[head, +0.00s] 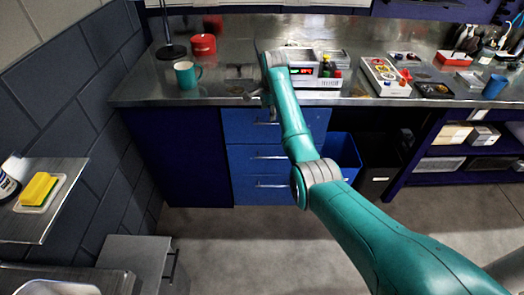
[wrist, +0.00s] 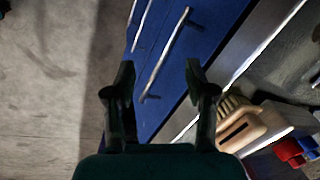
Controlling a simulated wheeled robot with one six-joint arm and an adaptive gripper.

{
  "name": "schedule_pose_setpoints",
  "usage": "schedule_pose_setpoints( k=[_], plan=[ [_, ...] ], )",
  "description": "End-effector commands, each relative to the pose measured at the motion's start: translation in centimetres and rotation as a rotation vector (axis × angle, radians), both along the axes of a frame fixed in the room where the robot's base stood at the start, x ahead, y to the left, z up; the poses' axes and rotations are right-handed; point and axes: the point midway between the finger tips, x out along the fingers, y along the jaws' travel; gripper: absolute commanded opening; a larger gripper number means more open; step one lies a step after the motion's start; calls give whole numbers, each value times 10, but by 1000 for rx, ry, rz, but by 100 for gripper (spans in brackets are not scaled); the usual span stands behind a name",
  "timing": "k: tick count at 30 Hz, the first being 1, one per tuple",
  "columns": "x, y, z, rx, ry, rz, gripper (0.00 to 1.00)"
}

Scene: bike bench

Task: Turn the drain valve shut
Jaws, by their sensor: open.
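I cannot make out a drain valve for certain in either view. My gripper (wrist: 160,80) is open in the wrist view, with its two dark fingers apart and nothing between them. Behind the fingers are the blue drawer fronts (wrist: 165,85) and a drawer handle (wrist: 166,52). In the head view my arm reaches to the front edge of the workbench (head: 215,97), and my gripper (head: 258,93) is small and partly hidden there.
A teal mug (head: 187,75) and a red tin (head: 202,44) stand left on the bench. A shelf with a yellow sponge (head: 37,189) is at left. The floor (head: 230,240) is clear.

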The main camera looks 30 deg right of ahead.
Motion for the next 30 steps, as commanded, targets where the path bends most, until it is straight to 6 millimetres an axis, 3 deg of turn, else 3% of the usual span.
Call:
schedule_pose_setpoints(
  k=[18,30],
  plan=[
    [-22,37,-98,-63,-79,149,55],
    [-40,56,-141,-102,-123,226,55]
  ],
)
